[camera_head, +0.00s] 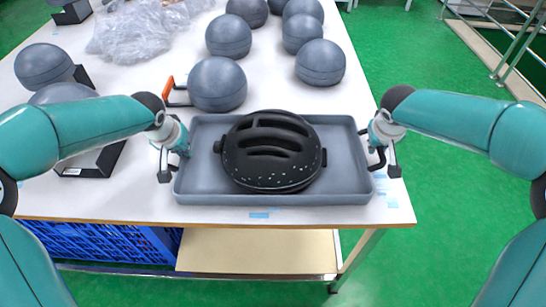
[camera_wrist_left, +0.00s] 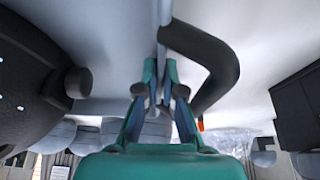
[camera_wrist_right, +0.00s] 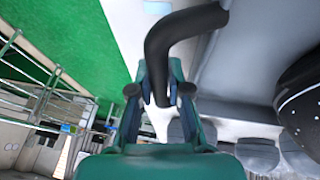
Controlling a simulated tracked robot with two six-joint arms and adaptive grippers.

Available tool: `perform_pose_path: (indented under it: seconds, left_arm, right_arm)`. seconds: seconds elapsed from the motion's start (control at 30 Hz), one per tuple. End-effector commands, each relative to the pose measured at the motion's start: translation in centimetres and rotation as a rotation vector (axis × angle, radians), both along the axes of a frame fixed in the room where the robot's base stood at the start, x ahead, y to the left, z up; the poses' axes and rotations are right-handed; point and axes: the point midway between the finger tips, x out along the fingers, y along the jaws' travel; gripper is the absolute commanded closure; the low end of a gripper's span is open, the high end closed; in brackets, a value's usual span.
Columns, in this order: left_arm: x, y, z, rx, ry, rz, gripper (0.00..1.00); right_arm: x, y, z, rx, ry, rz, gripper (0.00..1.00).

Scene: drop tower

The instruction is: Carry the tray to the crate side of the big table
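The tray (camera_head: 345,190) is grey and shallow, and sits level at the front of the big white table (camera_head: 310,215). A round black slotted object (camera_head: 270,150) rests in it. My left gripper (camera_head: 175,150) is at the tray's left end; in the left wrist view its fingers (camera_wrist_left: 162,75) are close together around the tray's rim, beside the curved black handle (camera_wrist_left: 222,65). My right gripper (camera_head: 378,142) is at the right end; in the right wrist view its fingers (camera_wrist_right: 160,80) close around the other black handle (camera_wrist_right: 165,40). Handle parts are hidden behind fingers.
Several grey balls (camera_head: 218,84) stand behind the tray, with clear plastic wrap (camera_head: 135,30) further back. An orange-handled thing (camera_head: 168,88) lies behind the tray's left corner. A blue crate (camera_head: 95,240) is under the table at left. Green floor (camera_head: 430,80) is open to the right.

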Motion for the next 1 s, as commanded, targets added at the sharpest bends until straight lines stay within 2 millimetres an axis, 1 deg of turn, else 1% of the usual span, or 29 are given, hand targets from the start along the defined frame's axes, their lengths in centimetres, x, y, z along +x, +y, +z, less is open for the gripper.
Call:
perform_pose_path:
  seconds: [0.03,0.07,0.67,0.87,1.0]
  left_arm:
    - [0.0,0.0,0.0,0.0,0.0,0.0,1.0]
    - [0.0,0.0,0.0,0.0,0.0,0.0,1.0]
    - [0.1,-0.1,0.3,-0.001,-0.004,-0.001,1.0]
    - [0.1,-0.1,1.2,-0.001,-0.004,-0.001,1.0]
    - [0.1,-0.1,2.4,-0.001,-0.004,-0.001,1.0]
  right_arm:
    - [0.0,0.0,0.0,0.0,0.0,0.0,0.96]
    - [0.0,0.0,0.0,0.0,0.0,0.0,1.0]
    - [0.0,0.0,0.3,0.0,-0.003,0.0,1.0]
    - [0.0,0.0,1.2,0.0,-0.003,0.0,1.0]
    - [0.0,0.0,2.4,0.0,-0.003,0.0,1.0]
